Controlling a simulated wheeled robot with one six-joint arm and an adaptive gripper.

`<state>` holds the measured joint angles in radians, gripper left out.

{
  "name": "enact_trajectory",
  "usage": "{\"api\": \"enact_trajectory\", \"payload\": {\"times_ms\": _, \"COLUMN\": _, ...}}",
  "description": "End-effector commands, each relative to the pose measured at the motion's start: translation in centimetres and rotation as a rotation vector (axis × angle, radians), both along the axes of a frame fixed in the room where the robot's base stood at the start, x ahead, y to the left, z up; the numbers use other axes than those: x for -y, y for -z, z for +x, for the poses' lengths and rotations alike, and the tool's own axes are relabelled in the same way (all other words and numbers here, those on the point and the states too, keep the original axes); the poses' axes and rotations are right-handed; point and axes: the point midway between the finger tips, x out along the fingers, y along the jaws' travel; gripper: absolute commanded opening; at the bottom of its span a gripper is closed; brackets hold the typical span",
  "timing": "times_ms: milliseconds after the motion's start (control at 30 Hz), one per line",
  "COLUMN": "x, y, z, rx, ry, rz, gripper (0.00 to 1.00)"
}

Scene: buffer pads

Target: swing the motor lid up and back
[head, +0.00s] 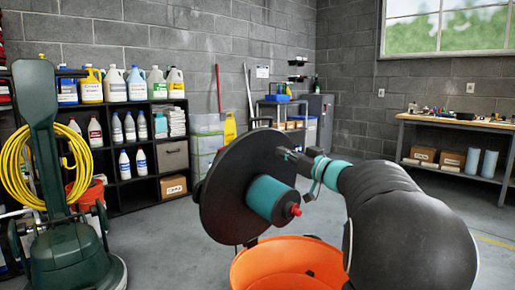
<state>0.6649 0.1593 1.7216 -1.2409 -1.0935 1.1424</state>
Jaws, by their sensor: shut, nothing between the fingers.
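The motor lid (228,197) is a large dark disc standing tipped up on edge above an open orange drum (290,262). A teal cylinder (268,197) with a red tip (295,210) sticks out of the lid's near face. The drum's inside shows; its lower part is cut off by the picture's bottom edge. My gripper (284,152) is shut and empty at the lid's upper right edge. It looks close to the rim, but I cannot tell whether it touches. My arm comes in from the lower right and hides the drum's right side.
A green floor machine (62,170) with a coiled yellow cord (22,170) stands at the left. Behind it are black shelves (125,192) of bottles, and clear bins (207,143). A workbench (460,124) stands at the right wall. Open floor (350,150) lies behind the lid.

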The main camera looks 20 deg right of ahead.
Motion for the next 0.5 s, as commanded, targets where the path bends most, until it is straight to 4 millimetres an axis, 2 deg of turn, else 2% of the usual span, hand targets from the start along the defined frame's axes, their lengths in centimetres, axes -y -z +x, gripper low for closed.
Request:
{"api": "enact_trajectory", "payload": {"times_ms": 167, "x": -0.9, "y": -0.2, "z": 1.9, "rx": 0.0, "ry": -0.006, "rz": -0.001, "gripper": 0.0}}
{"api": "enact_trajectory", "payload": {"times_ms": 500, "x": -3.0, "y": -1.1, "z": 7.8, "rx": 0.002, "ry": -0.005, "rz": -0.001, "gripper": 0.0}}
